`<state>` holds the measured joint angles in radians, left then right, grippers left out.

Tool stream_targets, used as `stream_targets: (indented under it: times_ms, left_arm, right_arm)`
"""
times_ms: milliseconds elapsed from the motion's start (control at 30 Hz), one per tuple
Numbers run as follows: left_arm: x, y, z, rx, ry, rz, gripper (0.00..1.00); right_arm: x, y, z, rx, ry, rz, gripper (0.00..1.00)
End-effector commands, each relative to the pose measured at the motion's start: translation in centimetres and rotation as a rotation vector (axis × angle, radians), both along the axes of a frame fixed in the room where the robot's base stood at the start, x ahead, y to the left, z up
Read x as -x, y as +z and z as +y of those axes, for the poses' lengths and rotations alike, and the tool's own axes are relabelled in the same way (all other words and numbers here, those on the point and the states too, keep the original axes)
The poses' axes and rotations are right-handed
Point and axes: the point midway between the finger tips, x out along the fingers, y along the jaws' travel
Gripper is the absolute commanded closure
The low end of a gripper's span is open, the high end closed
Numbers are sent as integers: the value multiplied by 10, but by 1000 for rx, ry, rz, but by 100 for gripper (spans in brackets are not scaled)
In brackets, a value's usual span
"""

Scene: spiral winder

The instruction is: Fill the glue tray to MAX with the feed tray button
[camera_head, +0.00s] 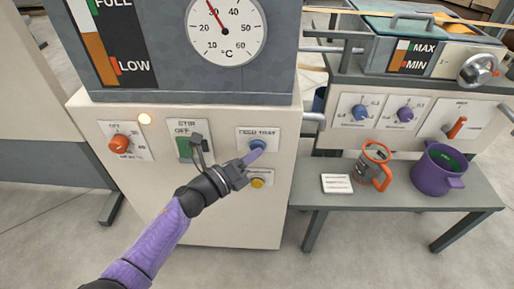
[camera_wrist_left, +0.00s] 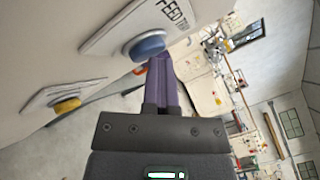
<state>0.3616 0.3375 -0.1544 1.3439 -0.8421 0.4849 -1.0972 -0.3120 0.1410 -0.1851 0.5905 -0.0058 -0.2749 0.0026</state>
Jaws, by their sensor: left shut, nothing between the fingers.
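The feed tray button (camera_head: 257,145) is a round blue knob on a white plate on the cream machine front. It also shows in the left wrist view (camera_wrist_left: 148,46), under the label. My left gripper (camera_head: 254,156) is shut and empty, its purple fingertips at the button's lower edge; I cannot tell whether they press it. The fingers also show in the left wrist view (camera_wrist_left: 161,68). The glue tray (camera_head: 458,55) is at the upper right. Its level gauge (camera_head: 398,60) shows an orange column, its top seemingly between MIN and MAX. My right gripper is out of view.
A yellow button (camera_head: 257,183) sits just below the blue one. A stir switch (camera_head: 185,148) and red heater knob (camera_head: 118,144) are to the left. A grey bench (camera_head: 330,199) holds an orange-handled cup (camera_head: 368,168), a purple pot (camera_head: 430,178) and a white card (camera_head: 337,184).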

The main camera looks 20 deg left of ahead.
Motion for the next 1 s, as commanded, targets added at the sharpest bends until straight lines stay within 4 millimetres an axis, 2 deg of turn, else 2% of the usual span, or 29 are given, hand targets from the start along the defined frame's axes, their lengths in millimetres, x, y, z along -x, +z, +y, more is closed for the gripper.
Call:
stream_targets:
  times_ms: [433,1000]
  left_arm:
    - [0,0,0,0,1,0,100]
    - [0,0,0,0,1,0,100]
  right_arm:
    - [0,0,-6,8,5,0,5]
    - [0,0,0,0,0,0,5]
